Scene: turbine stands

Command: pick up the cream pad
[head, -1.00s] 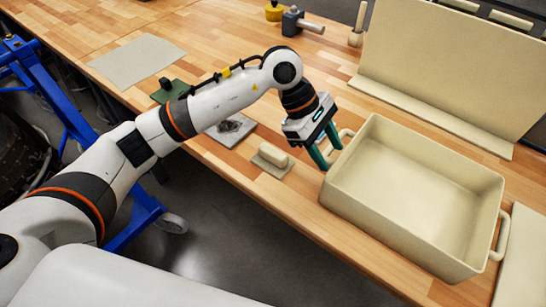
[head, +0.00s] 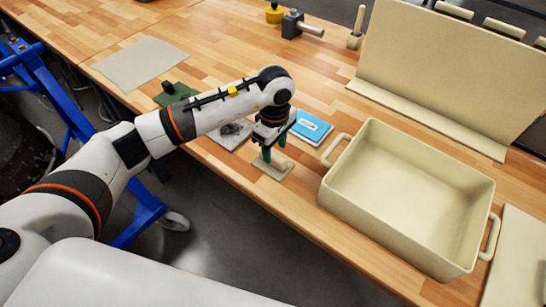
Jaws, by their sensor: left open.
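The cream pad (head: 279,174) is a small flat plate with a raised grip, lying near the front edge of the wooden table, left of the big cream bin. My left gripper (head: 271,152) is directly above it, pointing down, with its green fingers open around or just over the raised grip. The fingers and wrist hide part of the grip, and I cannot tell whether they touch it. My right gripper is not in view.
The cream bin (head: 345,196) with side handles stands to the right. A blue box (head: 312,126) lies just behind the gripper. A grey plate (head: 228,138) and a green pad (head: 176,92) lie to the left. An upright cream panel (head: 440,75) stands behind the bin.

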